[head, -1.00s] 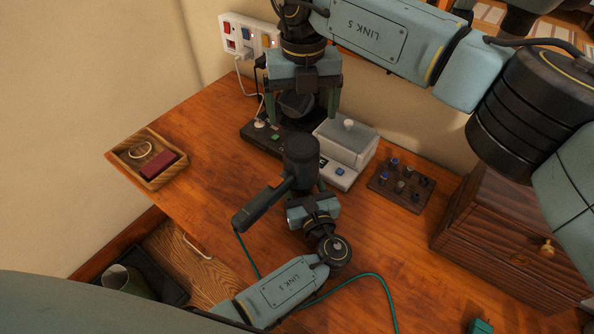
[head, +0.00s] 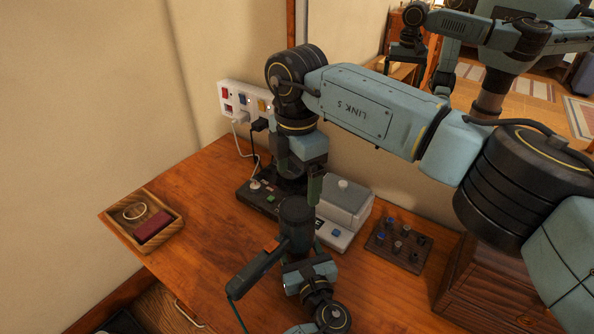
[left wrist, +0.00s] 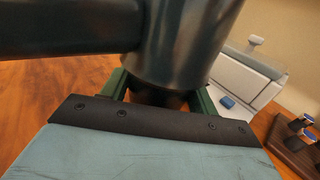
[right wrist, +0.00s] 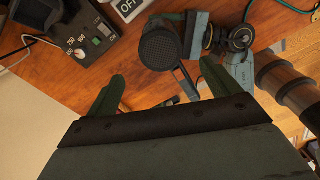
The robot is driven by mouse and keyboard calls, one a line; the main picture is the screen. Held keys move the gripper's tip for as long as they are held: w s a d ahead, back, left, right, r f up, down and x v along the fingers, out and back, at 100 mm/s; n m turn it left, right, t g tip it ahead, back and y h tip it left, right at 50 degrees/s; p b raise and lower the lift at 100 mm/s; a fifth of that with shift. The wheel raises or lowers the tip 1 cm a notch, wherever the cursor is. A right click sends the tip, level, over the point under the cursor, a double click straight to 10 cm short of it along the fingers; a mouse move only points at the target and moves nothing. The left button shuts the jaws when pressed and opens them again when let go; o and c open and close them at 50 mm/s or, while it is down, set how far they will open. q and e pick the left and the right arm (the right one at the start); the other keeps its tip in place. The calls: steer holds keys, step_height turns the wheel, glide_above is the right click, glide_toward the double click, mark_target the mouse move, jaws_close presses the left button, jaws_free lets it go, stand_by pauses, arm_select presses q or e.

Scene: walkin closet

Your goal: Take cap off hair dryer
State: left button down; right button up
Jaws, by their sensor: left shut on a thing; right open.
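The dark hair dryer (head: 262,268) is held above the desk, its barrel upright and its handle pointing down-left. My left gripper (head: 303,255) is shut on the barrel; in the left wrist view the barrel (left wrist: 185,45) rises from between the green fingers (left wrist: 165,95). A round meshed end, seemingly the cap (right wrist: 160,48), is on the dryer in the right wrist view. My right gripper (head: 303,188) is open just behind the dryer's top end. In its wrist view, the space between its fingers (right wrist: 158,78) is empty. It partly hides the things behind it.
A black control box (head: 258,198) and a grey-white lidded unit (head: 345,205) stand behind the dryer. A knob board (head: 398,245) and a wooden drawer chest (head: 485,285) are to the right. A wooden tray (head: 120,222) lies left, with clear desk between it and the dryer.

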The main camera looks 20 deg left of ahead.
mark_target(297, 208)
step_height(297, 208, down, 7)
steer(key=shift+f, duration=0.2)
stand_by(0.3)
